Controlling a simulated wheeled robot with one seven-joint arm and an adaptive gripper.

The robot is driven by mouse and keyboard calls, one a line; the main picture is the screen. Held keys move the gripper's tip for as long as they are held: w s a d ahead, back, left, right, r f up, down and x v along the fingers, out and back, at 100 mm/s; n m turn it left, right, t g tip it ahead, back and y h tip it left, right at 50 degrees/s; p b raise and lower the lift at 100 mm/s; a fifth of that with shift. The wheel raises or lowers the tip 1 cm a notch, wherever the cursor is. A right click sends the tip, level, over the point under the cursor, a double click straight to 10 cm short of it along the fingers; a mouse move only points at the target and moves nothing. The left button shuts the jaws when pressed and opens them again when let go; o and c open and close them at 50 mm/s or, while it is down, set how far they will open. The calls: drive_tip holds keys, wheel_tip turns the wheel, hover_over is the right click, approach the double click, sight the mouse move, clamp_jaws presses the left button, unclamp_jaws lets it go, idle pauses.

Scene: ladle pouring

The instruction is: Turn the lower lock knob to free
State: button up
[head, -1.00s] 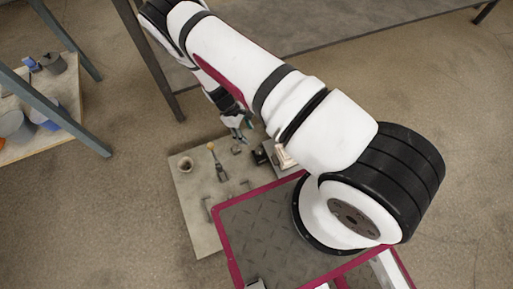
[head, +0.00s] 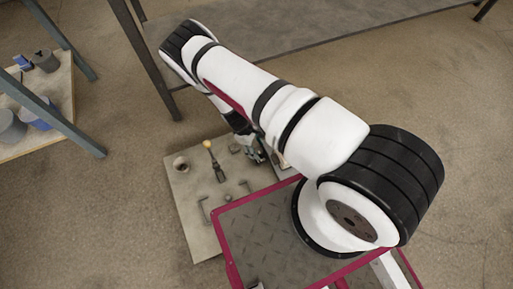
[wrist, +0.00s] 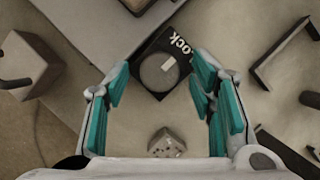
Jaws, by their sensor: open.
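In the wrist view a round grey knob (wrist: 160,71) with a pale mark sits on a black plate (wrist: 150,44) lettered LOCK. I cannot tell from this view whether it is the lower of several knobs. My gripper (wrist: 160,76) is open, its teal-padded fingers spread to either side of the knob in the picture, with nothing between them that I can see held. In the head view my gripper (head: 256,153) is over the right part of the pale board (head: 187,213), and the knob is hidden there by my arm.
A small grey block with holes (wrist: 166,143) stands between my fingers, near the palm. A black bracket (wrist: 285,48) is at the right and a grey block (wrist: 28,64) at the left. A shelf (head: 60,85) with containers stands left of the board; floor lies between.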

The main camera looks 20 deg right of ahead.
drive_tip(key=shift+c, duration=0.2)
drive_tip(key=c, duration=1.1)
drive_tip(key=shift+n, duration=0.3)
drive_tip(key=n, duration=0.1)
drive_tip(key=n+t+h+p, duration=0.1)
drive_tip(key=n, duration=0.1)
drive_tip(key=shift+s+a, duration=0.15)
drive_tip(key=shift+s, duration=0.05)
drive_tip(key=n+t+p, duration=0.1)
drive_tip(key=n, duration=0.2)
drive_tip(key=n+t, duration=0.1)
drive_tip(key=n, duration=0.2)
drive_tip(key=shift+s+p, duration=0.2)
drive_tip(key=shift+p, duration=0.15)
drive_tip(key=n+t+p, duration=0.1)
drive_tip(key=n, duration=0.1)
drive_tip(key=n+t+p, duration=0.1)
drive_tip(key=n, duration=0.1)
drive_tip(key=shift+s+r, duration=0.1)
drive_tip(key=shift+s, duration=0.1)
drive_tip(key=shift+n+t+y+p, duration=0.55)
drive_tip(key=shift+n+p, duration=0.85)
drive_tip(key=shift+n, duration=0.7)
drive_tip(key=shift+t, duration=0.25)
